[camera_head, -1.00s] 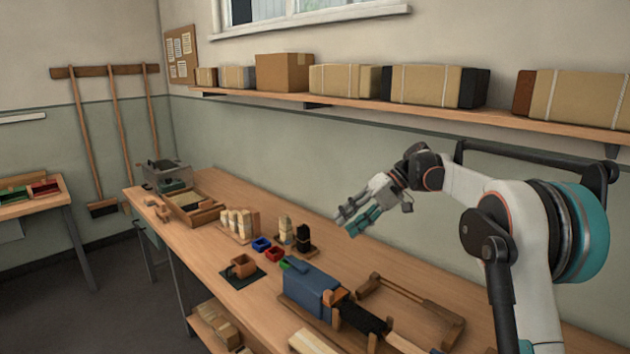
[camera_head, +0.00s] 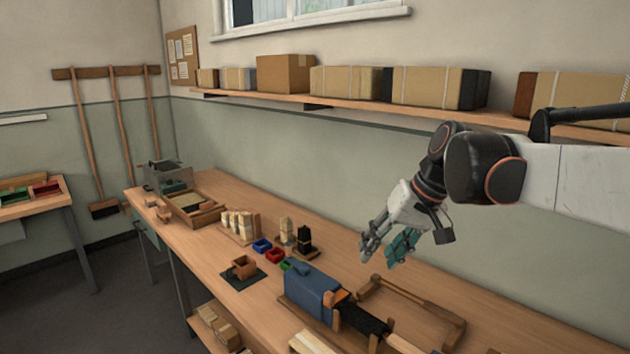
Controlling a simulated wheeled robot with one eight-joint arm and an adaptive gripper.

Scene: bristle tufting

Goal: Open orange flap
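The blue machine body (camera_head: 311,292) stands on the bench in the lower middle. A small orange piece (camera_head: 337,297), which looks like the orange flap, sits at its right end beside a black strip (camera_head: 362,319). Whether the flap is open or closed is too small to tell. My gripper (camera_head: 383,258) hangs above and to the right of the orange piece, pointing down. Its grey and teal fingers are apart with nothing visible between them.
A wooden bow-like frame (camera_head: 416,296) lies behind and right of the blue body. Small red (camera_head: 274,254) and blue (camera_head: 262,245) bins, bristle bundles (camera_head: 239,221) and an orange-brown cup-like block (camera_head: 243,266) stand to the left. A shelf of boxes (camera_head: 425,86) runs along the wall above.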

